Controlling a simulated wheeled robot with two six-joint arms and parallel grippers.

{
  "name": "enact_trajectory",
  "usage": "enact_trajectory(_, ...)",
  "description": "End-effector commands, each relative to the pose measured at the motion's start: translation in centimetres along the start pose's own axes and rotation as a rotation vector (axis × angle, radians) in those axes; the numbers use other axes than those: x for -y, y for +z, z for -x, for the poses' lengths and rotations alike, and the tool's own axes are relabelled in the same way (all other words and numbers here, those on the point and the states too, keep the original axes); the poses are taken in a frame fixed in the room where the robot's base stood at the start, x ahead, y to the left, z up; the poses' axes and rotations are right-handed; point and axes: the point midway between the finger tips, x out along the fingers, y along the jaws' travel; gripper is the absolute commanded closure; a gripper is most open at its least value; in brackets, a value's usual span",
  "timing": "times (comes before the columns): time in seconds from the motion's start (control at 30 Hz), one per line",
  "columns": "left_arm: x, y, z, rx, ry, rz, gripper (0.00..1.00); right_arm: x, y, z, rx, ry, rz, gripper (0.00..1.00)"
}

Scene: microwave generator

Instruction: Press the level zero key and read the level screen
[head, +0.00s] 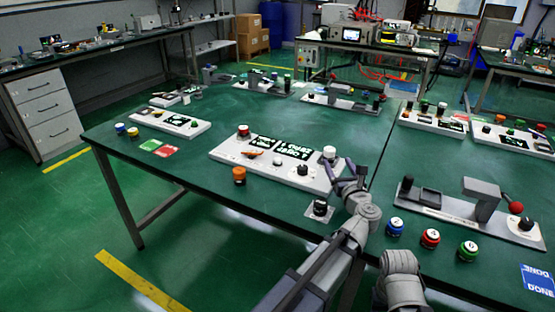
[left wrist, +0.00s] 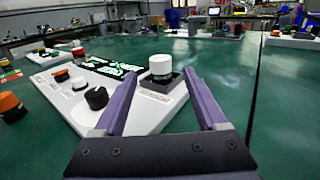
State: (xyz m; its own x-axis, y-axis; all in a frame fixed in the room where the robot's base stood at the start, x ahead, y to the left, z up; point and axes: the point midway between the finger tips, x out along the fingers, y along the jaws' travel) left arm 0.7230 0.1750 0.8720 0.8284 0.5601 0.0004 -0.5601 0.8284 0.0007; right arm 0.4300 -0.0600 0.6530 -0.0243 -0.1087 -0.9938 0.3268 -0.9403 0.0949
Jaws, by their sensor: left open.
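A white panel (head: 228,155) lies on the green table in the middle of the head view. It carries two dark screens with bright characters, a left one (head: 264,141) and a right one (head: 293,151), too small to read surely. It also has a red button (head: 243,131), an orange switch (head: 254,154), a small white knob (head: 277,161), a black knob (head: 303,169) and a white cylinder (head: 329,153). I cannot tell which is the level zero key. My left gripper (head: 345,172) is open and empty at the panel's right end. In the left wrist view, the white cylinder (left wrist: 161,66) shows between its purple fingers.
An orange button (head: 239,174) stands before the panel, and a black knob on a small plate (head: 319,208) stands close to my left arm. Blue (head: 395,226), red (head: 430,238) and green (head: 468,250) buttons are at right. Other panels stand farther back.

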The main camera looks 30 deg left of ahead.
Motion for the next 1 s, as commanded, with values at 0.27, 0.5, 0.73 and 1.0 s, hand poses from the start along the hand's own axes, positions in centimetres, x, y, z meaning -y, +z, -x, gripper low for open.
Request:
enact_trajectory(0.27, 0.0, 0.0, 0.0, 0.0, 0.0, 0.0, 0.59, 0.0, 0.0, 0.0, 0.0, 0.0, 0.0, 0.5)
enact_trajectory(0.5, 0.0, 0.0, 0.0, 0.0, 0.0, 0.0, 0.86, 0.0, 0.0, 0.0, 0.0, 0.0, 0.0, 0.5)
enact_trajectory(0.73, 0.0, 0.0, 0.0, 0.0, 0.0, 0.0, 1.0, 0.0, 0.0, 0.0, 0.0, 0.0, 0.0, 0.5)
enact_trajectory(1.0, 0.0, 0.0, 0.0, 0.0, 0.0, 0.0, 1.0, 0.0, 0.0, 0.0, 0.0, 0.0, 0.0, 0.5)
